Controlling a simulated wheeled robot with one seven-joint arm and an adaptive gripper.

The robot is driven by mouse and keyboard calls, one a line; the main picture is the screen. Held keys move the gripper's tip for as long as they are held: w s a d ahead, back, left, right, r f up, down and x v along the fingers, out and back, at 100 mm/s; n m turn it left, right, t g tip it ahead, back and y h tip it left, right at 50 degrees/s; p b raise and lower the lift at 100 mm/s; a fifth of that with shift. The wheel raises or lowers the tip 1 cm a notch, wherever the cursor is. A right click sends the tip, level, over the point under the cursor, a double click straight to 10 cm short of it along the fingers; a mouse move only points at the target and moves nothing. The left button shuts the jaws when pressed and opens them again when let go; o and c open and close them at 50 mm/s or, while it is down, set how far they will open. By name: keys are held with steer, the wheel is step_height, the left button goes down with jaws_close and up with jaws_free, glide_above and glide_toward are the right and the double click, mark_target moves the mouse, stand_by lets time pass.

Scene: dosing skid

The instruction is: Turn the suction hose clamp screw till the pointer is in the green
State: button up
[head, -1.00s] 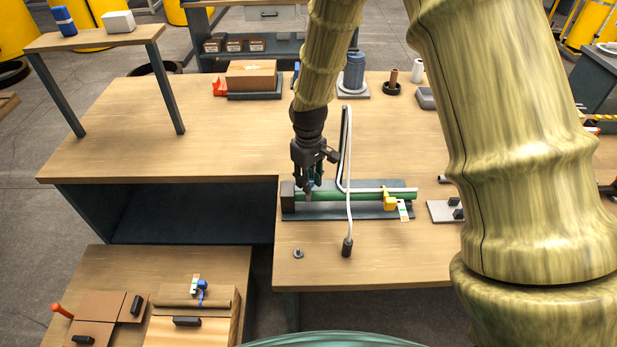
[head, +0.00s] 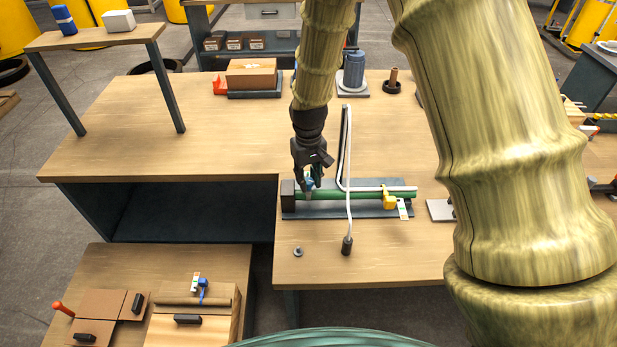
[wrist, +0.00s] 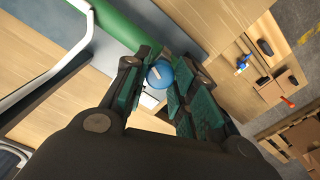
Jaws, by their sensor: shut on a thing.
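A green hose (head: 350,195) lies along a dark base plate (head: 350,212) on the wooden bench. At its left end is a blue round screw head (wrist: 160,73) with a pale mark across it, seen between my finger pads in the wrist view. My gripper (head: 310,180) points down over that end and is shut on the screw head. The clamp body there is mostly hidden by my fingers. I cannot make out its pointer or green band. A yellow clamp (head: 389,201) with a striped scale card (head: 403,209) sits near the hose's right end.
A white bent tube (head: 348,150) rises behind the hose and a white line runs to a dark fitting (head: 347,246) in front. A dark block (head: 288,196) stands at the hose's left end. Another blue clamp (head: 202,288) sits on the lower left table.

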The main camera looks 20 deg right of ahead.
mark_target(309, 180)
steer(key=shift+w, duration=0.1)
steer(key=o, duration=1)
steer(key=shift+o, duration=0.2)
step_height(309, 180, up, 12)
